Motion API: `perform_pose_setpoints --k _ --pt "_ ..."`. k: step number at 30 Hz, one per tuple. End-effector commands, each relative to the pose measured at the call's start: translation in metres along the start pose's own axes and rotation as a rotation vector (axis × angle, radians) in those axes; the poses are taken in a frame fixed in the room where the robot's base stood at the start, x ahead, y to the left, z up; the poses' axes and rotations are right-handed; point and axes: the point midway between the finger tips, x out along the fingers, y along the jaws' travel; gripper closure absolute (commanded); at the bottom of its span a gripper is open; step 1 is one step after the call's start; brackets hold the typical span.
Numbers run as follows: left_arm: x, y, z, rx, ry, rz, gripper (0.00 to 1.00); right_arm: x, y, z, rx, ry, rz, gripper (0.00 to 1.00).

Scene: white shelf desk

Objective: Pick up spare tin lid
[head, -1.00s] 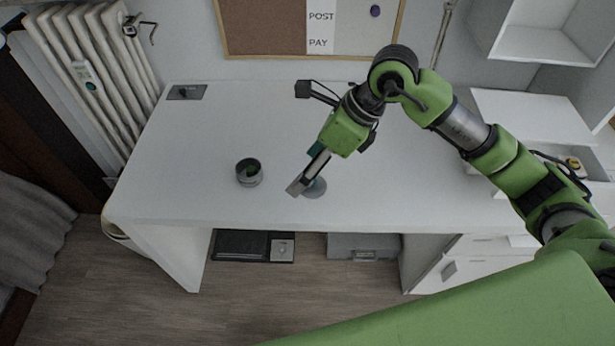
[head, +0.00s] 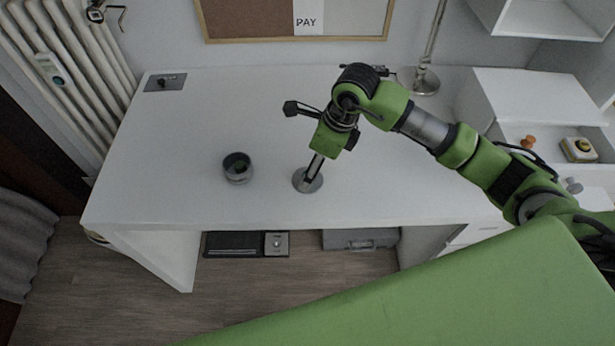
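The spare tin lid (head: 300,184) is a small round grey disc lying flat on the white desk, near its front edge. My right gripper (head: 311,178) points down over it, with its fingertips at the lid and covering part of it. I cannot tell whether the fingers touch the lid or how far apart they are. A round, dark grey open tin (head: 237,175) with something green inside stands to the left of the lid. My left gripper is not in view.
The white desk (head: 190,130) is clear around the tin and lid. A switch plate (head: 165,82) lies at the back left. A lamp base (head: 427,82) stands at the back. A shelf unit (head: 540,95) with small items is on the right.

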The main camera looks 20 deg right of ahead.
Motion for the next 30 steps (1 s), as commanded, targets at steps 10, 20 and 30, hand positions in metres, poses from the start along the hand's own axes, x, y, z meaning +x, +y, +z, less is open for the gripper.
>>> perform_pose_setpoints --k 10,20,30 --pt "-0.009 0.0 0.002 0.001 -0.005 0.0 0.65 0.043 0.003 -0.001 0.0 0.001 0.003 0.26" --pt "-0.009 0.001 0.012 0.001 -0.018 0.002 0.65 0.044 0.002 -0.001 0.0 0.0 0.002 0.55" --pt "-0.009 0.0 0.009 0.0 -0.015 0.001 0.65 0.043 0.002 -0.001 0.0 0.001 0.002 0.6"
